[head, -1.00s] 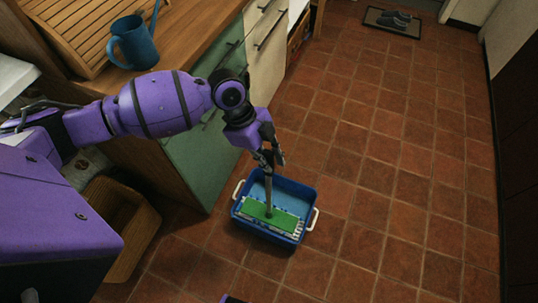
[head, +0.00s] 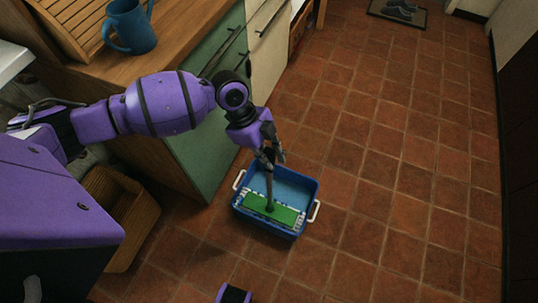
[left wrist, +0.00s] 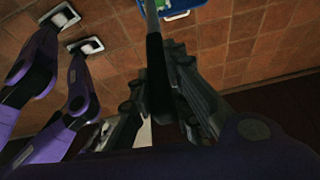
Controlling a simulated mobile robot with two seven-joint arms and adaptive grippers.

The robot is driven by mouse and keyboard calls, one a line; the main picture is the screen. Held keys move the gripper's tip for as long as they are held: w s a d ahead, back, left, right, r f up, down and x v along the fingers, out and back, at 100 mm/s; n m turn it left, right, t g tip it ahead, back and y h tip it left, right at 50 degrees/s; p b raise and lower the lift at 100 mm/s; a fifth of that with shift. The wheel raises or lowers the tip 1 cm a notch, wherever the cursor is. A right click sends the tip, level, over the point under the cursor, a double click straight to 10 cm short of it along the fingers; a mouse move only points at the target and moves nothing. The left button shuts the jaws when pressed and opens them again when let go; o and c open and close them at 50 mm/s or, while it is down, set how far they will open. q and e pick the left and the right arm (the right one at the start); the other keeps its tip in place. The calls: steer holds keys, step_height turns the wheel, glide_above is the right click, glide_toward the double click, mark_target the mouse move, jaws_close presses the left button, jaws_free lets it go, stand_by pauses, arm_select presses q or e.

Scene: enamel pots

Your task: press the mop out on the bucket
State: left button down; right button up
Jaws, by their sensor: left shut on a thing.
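The blue rectangular bucket (head: 297,181) with white side handles stands on the tiled floor, and its edge shows in the left wrist view (left wrist: 182,14). A white grid lies across its near part. The mop's flat green head (head: 284,214) rests over this grid, inside the rim. Its thin handle (head: 269,190) rises nearly upright to my left gripper (head: 270,156), which is shut on it above the bucket. The handle (left wrist: 155,55) also passes along the gripper's fingers in the left wrist view. Whether the head presses hard on the grid cannot be told. My right gripper is out of view.
A woven basket (head: 122,215) stands below. Tiled floor is clear right of the bucket. A mat with shoes (head: 397,14) lies far off.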

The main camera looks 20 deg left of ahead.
mark_target(271, 150)
arm_select(q)
steer(key=shift+f, duration=0.15)
steer(key=shift+f, duration=0.25)
stand_by(0.7)
stand_by(0.5)
step_height(271, 150, up, 4)
steer(key=p, duration=0.3)
steer(key=shift+f, duration=0.1)
step_height(271, 150, up, 2)
steer(key=shift+r+p, duration=0.25)
steer(key=shift+p, duration=0.75)
step_height(271, 150, up, 3)
steer(key=shift+f+p, duration=0.1)
steer(key=shift+p, duration=1)
steer(key=shift+w, duration=0.15)
